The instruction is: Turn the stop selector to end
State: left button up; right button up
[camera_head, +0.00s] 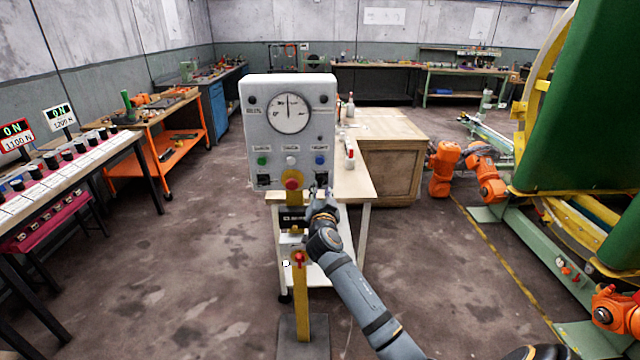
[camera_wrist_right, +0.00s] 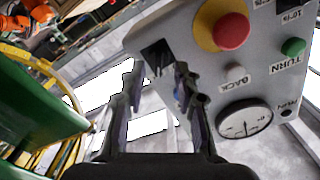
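A grey-white control box (camera_head: 253,125) stands on a yellow post; it also shows tilted in the right wrist view (camera_wrist_right: 200,22). A black selector (camera_head: 321,179) sits at its lower right; its label is too small to read. A similar black selector (camera_head: 264,181) sits at lower left. My right gripper (camera_head: 320,190) is just below and in front of the lower right selector. In the right wrist view, its fingers (camera_wrist_right: 158,70) are apart, with the selector (camera_wrist_right: 157,54) between and beyond the tips. Contact cannot be told. My left gripper is not in view.
A red mushroom button (camera_head: 292,180) lies between the selectors. Green (camera_head: 262,161), white (camera_head: 291,160) and blue (camera_head: 320,160) buttons are above, under a round dial (camera_head: 290,114). A wooden-topped bench (camera_head: 390,125) stands behind. The floor left of the post is free.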

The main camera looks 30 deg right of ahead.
aim_at(322, 185)
jog(key=shift+x, duration=1.55)
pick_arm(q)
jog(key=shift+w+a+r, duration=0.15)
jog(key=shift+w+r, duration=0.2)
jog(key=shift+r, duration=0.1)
pick_arm(e)
jog(key=shift+d, duration=0.15)
jog(key=shift+s, duration=0.1)
grip_shut()
